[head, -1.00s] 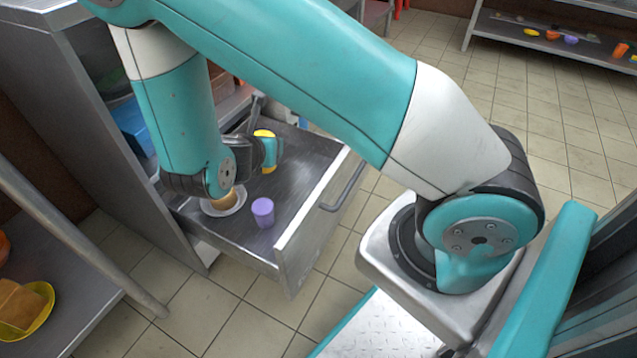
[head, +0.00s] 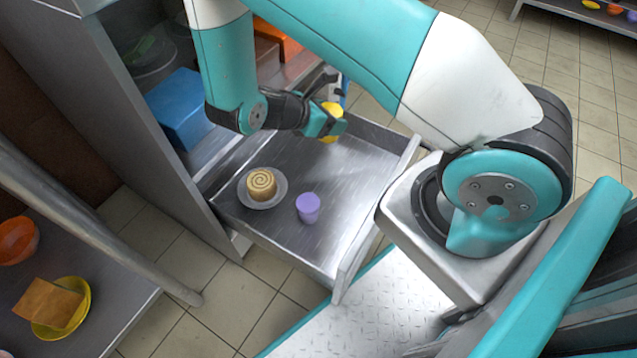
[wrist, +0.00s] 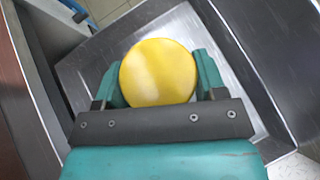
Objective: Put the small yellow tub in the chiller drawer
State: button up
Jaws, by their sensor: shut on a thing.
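The small yellow tub (head: 331,109) is between the fingers of my gripper (head: 336,122), over the far part of the open drawer (head: 365,170). In the wrist view the tub's round yellow top (wrist: 158,72) fills the space between the two teal fingers of my gripper (wrist: 158,85), which is shut on it. The metal drawer floor (wrist: 225,60) lies beneath. I cannot tell whether the tub's base touches the drawer floor. The tub's lower side is partly hidden by the gripper in the head view.
Inside the drawer, a swirled roll (head: 261,184) sits on a white plate (head: 266,202), and a purple cup (head: 308,207) stands to its right. The far drawer floor is mostly clear. A blue box (head: 180,108) is in the cabinet.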

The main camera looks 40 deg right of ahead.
jog(key=f, duration=0.1)
jog(key=s+d+f+m+g+b, duration=0.1)
jog(key=shift+s+f, duration=0.15)
jog(key=shift+f, duration=0.15)
jog(key=shift+f+b, duration=4.25)
jog(key=shift+f, duration=4.75)
jog(key=shift+f, duration=0.15)
jog(key=o, duration=1)
